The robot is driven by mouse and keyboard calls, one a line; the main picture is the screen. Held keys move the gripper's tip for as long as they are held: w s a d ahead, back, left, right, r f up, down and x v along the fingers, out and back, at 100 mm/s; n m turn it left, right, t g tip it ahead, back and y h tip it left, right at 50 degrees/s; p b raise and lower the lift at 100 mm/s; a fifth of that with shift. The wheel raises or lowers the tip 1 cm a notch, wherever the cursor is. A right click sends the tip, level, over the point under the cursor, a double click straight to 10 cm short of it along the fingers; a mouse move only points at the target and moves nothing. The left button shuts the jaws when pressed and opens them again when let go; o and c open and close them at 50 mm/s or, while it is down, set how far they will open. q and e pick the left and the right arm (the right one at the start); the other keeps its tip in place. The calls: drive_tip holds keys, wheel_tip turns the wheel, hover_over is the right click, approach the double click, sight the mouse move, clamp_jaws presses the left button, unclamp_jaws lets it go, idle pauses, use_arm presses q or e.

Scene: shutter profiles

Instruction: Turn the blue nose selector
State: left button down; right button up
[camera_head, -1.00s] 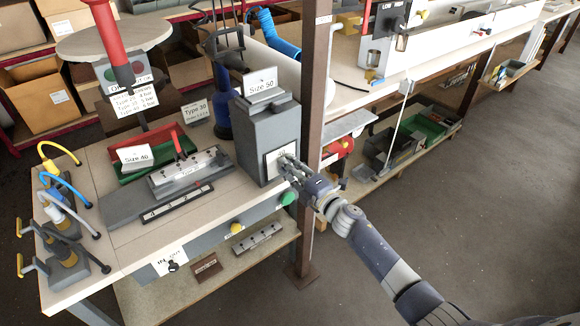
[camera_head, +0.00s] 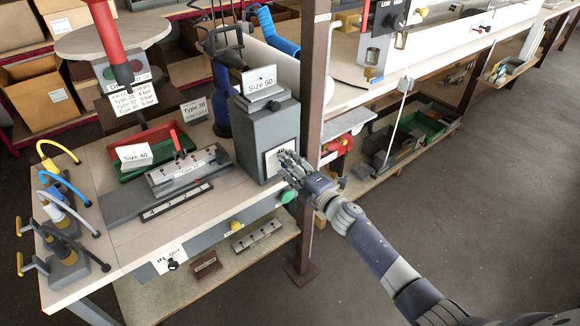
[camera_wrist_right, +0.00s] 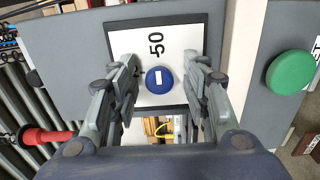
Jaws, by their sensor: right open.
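The blue nose selector is a round blue knob (camera_wrist_right: 160,79) with a small white mark. It sits on a white plate (camera_wrist_right: 180,42) with a black border, beside the number 50, in the right wrist view. In the head view the plate (camera_head: 271,158) is on the front of a grey box (camera_head: 267,128), and my gripper hides the knob. My right gripper (camera_head: 284,160) is open at the plate. In the right wrist view its two fingers stand on either side of the knob, with a gap showing on both sides. My left gripper is not in view.
A green button (camera_head: 287,196) sits just below the plate, right of the knob in the right wrist view (camera_wrist_right: 290,72). A brown post (camera_head: 313,130) rises close to the right of the box. A "Size 50" sign (camera_head: 259,80) tops the box.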

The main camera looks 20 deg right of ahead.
drive_tip(key=v, duration=1.2)
idle(0.3)
drive_tip(key=s+d+f+m+g+h, duration=0.2)
drive_tip(key=s+f+m, duration=0.25)
drive_tip(key=f, duration=0.65)
drive_tip(key=s+d+f+m+g+h, duration=0.15)
drive_tip(key=s+f+m+g, duration=0.35)
drive_tip(key=f, duration=0.7)
drive_tip(key=s+d+f+m+h, duration=0.1)
drive_tip(key=s+f+m+h, duration=0.15)
drive_tip(key=s+f, duration=0.65)
drive_tip(key=s+a+f+m+g, duration=0.1)
drive_tip(key=s+f+m+g, duration=0.1)
drive_tip(key=s+f, duration=0.4)
drive_tip(key=s+a+f+m+g, duration=0.2)
drive_tip(key=s+f, duration=0.4)
drive_tip(key=s, duration=0.8)
drive_tip(key=s+a+f+m+g, duration=0.2)
drive_tip(key=s+f+g, duration=0.3)
drive_tip(key=s, duration=0.6)
drive_tip(key=shift+f+m, duration=0.7)
drive_tip(key=shift+f, duration=0.05)
